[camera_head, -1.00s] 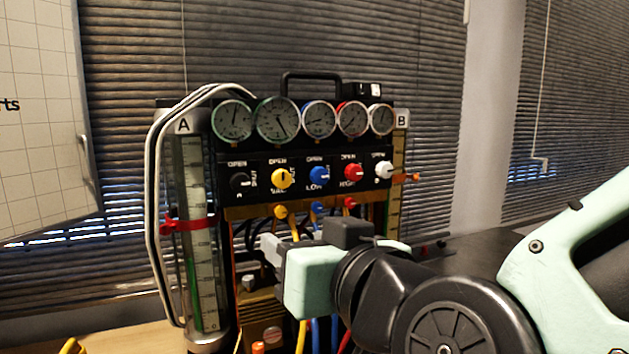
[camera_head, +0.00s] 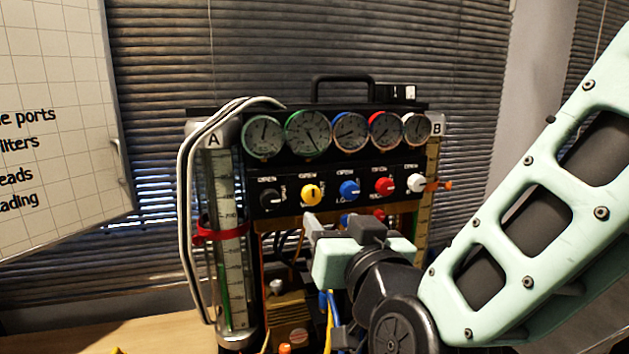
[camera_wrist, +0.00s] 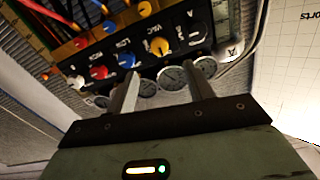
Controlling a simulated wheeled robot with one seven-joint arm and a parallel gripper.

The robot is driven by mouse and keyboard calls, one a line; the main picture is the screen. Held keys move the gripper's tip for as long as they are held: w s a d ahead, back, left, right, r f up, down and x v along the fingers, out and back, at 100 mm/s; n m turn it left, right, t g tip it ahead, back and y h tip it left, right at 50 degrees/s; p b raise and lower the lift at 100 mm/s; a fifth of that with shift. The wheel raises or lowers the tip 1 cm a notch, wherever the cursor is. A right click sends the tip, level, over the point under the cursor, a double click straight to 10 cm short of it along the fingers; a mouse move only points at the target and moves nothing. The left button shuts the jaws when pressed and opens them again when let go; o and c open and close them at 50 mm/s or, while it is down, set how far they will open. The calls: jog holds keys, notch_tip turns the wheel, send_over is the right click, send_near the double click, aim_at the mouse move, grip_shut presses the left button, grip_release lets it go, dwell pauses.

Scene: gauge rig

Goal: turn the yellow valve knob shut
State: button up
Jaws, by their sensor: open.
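The yellow valve knob (camera_head: 312,195) sits on the black panel of the gauge rig, second from the left in a row of coloured knobs. Its dark mark points up, toward the OPEN label. My gripper (camera_head: 313,223) is just below the knob in the head view, with its fingers toward the panel. The wrist view shows the panel upside down. There the yellow knob (camera_wrist: 161,47) lies beyond the two fingertips, in line with the gap between them. My gripper (camera_wrist: 162,75) is open, with nothing between its fingers, and it does not appear to touch the knob.
A black knob (camera_head: 270,199) is left of the yellow one, and a blue knob (camera_head: 349,191) is right of it. Red (camera_head: 384,187) and white (camera_head: 416,183) knobs follow. Round gauges (camera_head: 308,134) line the top. Hoses hang below the panel. A glass tube (camera_head: 228,250) stands left.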

aim_at(313, 197)
jog(key=p+x, duration=0.3)
jog(key=x, duration=0.8)
jog(key=shift+f, duration=0.1)
jog(key=shift+s, duration=0.1)
jog(key=c, duration=1)
